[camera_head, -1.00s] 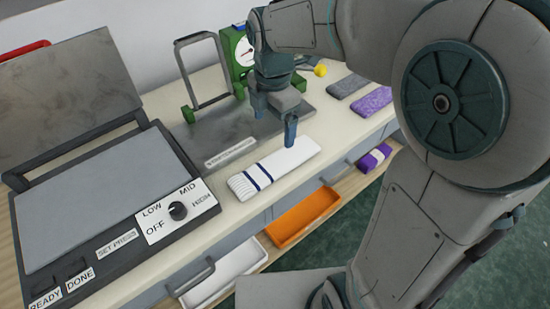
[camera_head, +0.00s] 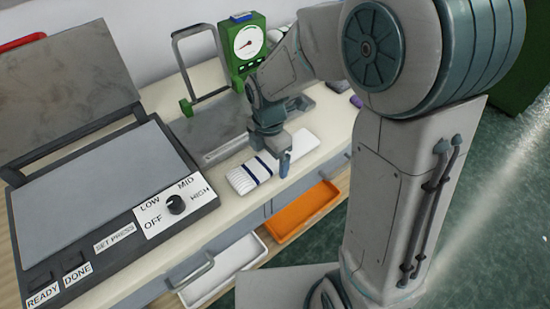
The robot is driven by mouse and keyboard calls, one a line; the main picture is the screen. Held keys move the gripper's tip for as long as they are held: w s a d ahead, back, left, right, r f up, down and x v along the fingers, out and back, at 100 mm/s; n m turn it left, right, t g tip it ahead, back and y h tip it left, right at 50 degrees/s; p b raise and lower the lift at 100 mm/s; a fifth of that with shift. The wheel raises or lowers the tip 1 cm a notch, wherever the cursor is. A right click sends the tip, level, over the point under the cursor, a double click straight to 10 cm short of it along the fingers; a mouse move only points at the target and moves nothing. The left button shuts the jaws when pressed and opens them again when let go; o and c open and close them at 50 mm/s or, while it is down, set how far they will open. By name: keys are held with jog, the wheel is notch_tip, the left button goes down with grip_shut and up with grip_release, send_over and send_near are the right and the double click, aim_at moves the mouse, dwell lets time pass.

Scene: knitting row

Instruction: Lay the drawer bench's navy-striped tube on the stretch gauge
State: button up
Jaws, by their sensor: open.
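The white tube with navy stripes (camera_head: 244,178) lies flat on the front of the drawer bench (camera_head: 225,218). The stretch gauge, with a grey base plate (camera_head: 208,124), a green dial post (camera_head: 245,48) and a wire frame (camera_head: 190,62), stands just behind it. My gripper (camera_head: 270,164) is open and points down at the tube's middle, with one finger showing at its front edge. I cannot tell whether it touches the tube. My gripper and wrist hide part of the tube and of the gauge plate.
A heat press (camera_head: 95,195) with a raised lid (camera_head: 60,85) and a dial fills the left.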

jog(key=shift+f, duration=0.25)
jog(key=c, duration=1.1)
jog(key=shift+o, duration=0.2)
